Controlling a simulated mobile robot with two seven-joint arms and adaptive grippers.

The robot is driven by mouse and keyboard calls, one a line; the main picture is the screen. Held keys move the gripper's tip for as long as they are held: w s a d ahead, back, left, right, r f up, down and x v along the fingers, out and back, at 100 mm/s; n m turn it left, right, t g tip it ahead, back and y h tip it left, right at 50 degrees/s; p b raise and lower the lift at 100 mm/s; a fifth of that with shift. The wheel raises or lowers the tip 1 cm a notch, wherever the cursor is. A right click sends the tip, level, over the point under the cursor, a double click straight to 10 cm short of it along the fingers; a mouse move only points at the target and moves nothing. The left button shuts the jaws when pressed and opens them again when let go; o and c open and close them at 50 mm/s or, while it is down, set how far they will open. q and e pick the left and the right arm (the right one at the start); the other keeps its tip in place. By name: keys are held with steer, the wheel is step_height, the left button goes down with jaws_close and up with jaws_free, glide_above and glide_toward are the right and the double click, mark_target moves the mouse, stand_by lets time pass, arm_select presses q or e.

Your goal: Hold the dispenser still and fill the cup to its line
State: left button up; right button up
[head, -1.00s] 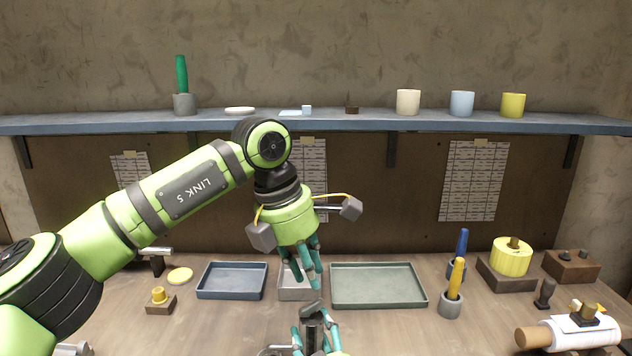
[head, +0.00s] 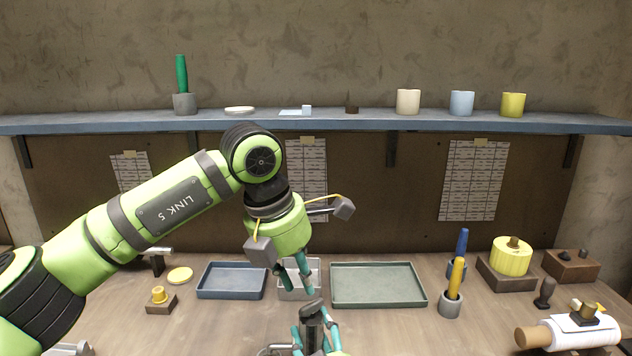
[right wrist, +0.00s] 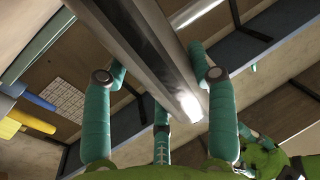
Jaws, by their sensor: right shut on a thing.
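My right gripper (head: 314,338) is at the bottom centre of the head view, its teal fingers closed around a dark grey upright thing (head: 311,307), which may be the dispenser. In the right wrist view it is a long, shiny metal body (right wrist: 150,50) between the fingers. My left gripper (head: 303,290) hangs fingers down, above and slightly left of it, over a small grey tray (head: 314,268). I see nothing in its fingers; their opening is unclear. Beige (head: 408,102), light blue (head: 462,103) and yellow (head: 513,104) cups stand on the shelf. No fill line is visible.
A blue tray (head: 232,294) and a green tray (head: 378,302) flank the grey one. Holders with blue and yellow sticks (head: 451,304), a yellow roll (head: 511,258) and a white roll (head: 580,335) are at right. The shelf (head: 560,123) runs above.

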mark_target(312, 305)
arm_select(q)
steer(key=shift+x, duration=3)
steer(key=shift+d, duration=0.1)
steer(key=shift+s+d, duration=0.1)
jaws_close()
